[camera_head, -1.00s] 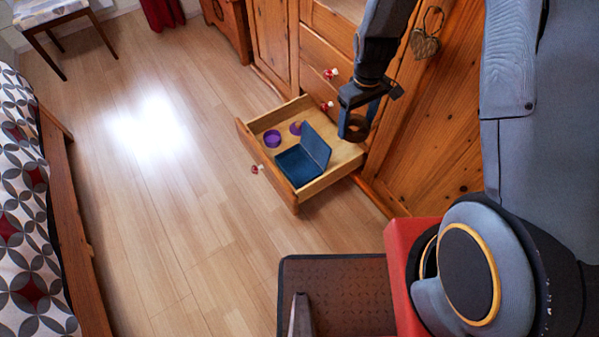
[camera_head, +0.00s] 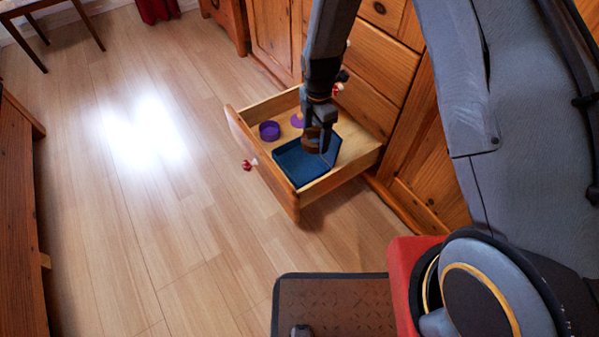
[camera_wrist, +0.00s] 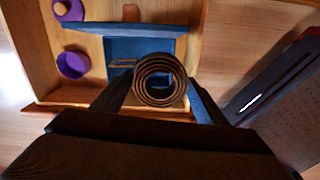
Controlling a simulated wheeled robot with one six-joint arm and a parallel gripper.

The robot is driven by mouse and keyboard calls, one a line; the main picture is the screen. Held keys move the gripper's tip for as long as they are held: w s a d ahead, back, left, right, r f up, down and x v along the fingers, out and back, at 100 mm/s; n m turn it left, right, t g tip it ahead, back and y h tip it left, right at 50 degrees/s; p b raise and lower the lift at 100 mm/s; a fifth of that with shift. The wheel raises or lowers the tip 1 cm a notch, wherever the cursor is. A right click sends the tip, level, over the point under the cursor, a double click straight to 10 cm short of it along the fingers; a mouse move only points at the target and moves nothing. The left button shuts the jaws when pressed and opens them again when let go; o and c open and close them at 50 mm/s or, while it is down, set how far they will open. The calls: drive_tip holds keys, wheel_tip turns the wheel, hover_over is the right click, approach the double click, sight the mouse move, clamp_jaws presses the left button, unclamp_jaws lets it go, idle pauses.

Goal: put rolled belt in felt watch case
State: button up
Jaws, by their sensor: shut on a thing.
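The rolled belt (camera_wrist: 160,80) is a brown leather coil, seen end-on in the wrist view. My gripper (camera_wrist: 158,92) is shut on it, with a finger at each side. In the head view my gripper (camera_head: 318,128) holds the belt (camera_head: 312,138) over the felt watch case (camera_head: 290,162). The case is blue and stands open in the pulled-out drawer, its lid raised. In the wrist view the case (camera_wrist: 118,52) lies beyond the belt, which hides part of it. I cannot tell the exact height of the belt above the case.
The wooden drawer (camera_head: 357,167) is pulled out from the cabinet (camera_head: 375,65). A round purple container (camera_head: 269,131) and a purple lid (camera_head: 297,120) lie in it beside the case. The floor (camera_head: 150,230) left of the drawer is clear.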

drive_tip(key=w+a+f+n+b, duration=0.2)
drive_tip(key=a+f+n+b, duration=0.25)
drive_tip(key=f, duration=0.25)
drive_tip(key=b, duration=0.4)
approach(303, 169)
wheel_tip(303, 169, down, 5)
drive_tip(key=shift+f, duration=0.15)
drive_tip(key=shift+f, duration=0.15)
drive_tip(key=o, duration=1.2)
drive_tip(key=shift+c, duration=0.2)
